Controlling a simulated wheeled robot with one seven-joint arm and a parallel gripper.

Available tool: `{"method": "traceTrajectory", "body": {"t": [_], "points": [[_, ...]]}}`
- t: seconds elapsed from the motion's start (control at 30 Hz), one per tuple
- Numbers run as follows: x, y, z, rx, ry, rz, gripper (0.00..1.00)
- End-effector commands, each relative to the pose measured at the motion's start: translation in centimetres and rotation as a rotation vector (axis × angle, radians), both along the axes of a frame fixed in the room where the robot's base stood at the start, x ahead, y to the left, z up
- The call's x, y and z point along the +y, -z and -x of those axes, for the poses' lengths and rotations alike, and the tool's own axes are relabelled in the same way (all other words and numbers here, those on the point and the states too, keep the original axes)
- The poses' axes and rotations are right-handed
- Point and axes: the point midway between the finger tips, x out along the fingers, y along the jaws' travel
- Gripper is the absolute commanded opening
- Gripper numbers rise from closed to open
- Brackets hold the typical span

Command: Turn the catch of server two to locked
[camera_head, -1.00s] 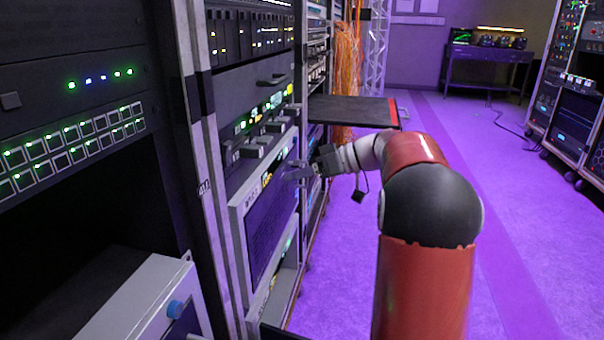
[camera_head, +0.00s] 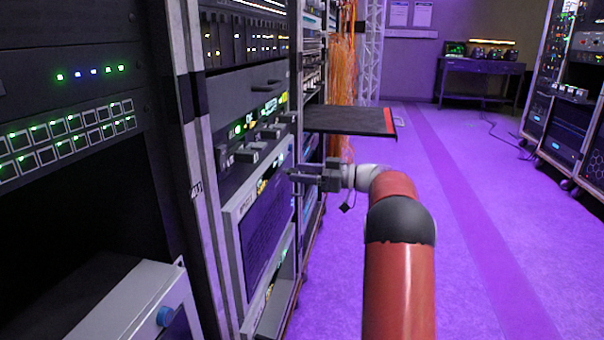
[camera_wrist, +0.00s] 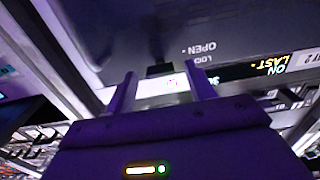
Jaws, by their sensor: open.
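My gripper (camera_head: 291,176) is at the front of the rack, beside the right edge of a grey-framed server (camera_head: 234,218) with a dark mesh front. In the wrist view my gripper (camera_wrist: 163,82) has its two fingers apart. A small dark block (camera_wrist: 160,69) and a pale lit patch (camera_wrist: 165,86) show between them; I cannot tell which is the catch, or its turn. The upside-down word OPEN (camera_wrist: 198,48) and a partly hidden word, seemingly LOCKED (camera_wrist: 200,60), are printed on the grey panel just beyond. I cannot read which server is number two.
A dark shelf (camera_head: 345,121) sticks out behind my gripper, with orange cables (camera_head: 342,75) beyond. A grey box (camera_head: 135,300) protrudes at lower left. The purple floor (camera_head: 470,220) to the right is clear.

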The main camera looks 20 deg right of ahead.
Motion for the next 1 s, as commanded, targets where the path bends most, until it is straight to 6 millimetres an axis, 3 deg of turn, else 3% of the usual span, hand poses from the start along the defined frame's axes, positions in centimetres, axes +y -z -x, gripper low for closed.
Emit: {"method": "traceTrajectory", "body": {"t": [0.3, 0.67, 1.0], "points": [[0.37, 0.0, -0.24, 0.001, 0.0, -0.001, 0.55], [0.36, 0.0, -0.23, 0.001, 0.0, -0.001, 0.1], [0.34, 0.01, -0.21, 0.044, 0.0, -0.031, 0.1]]}}
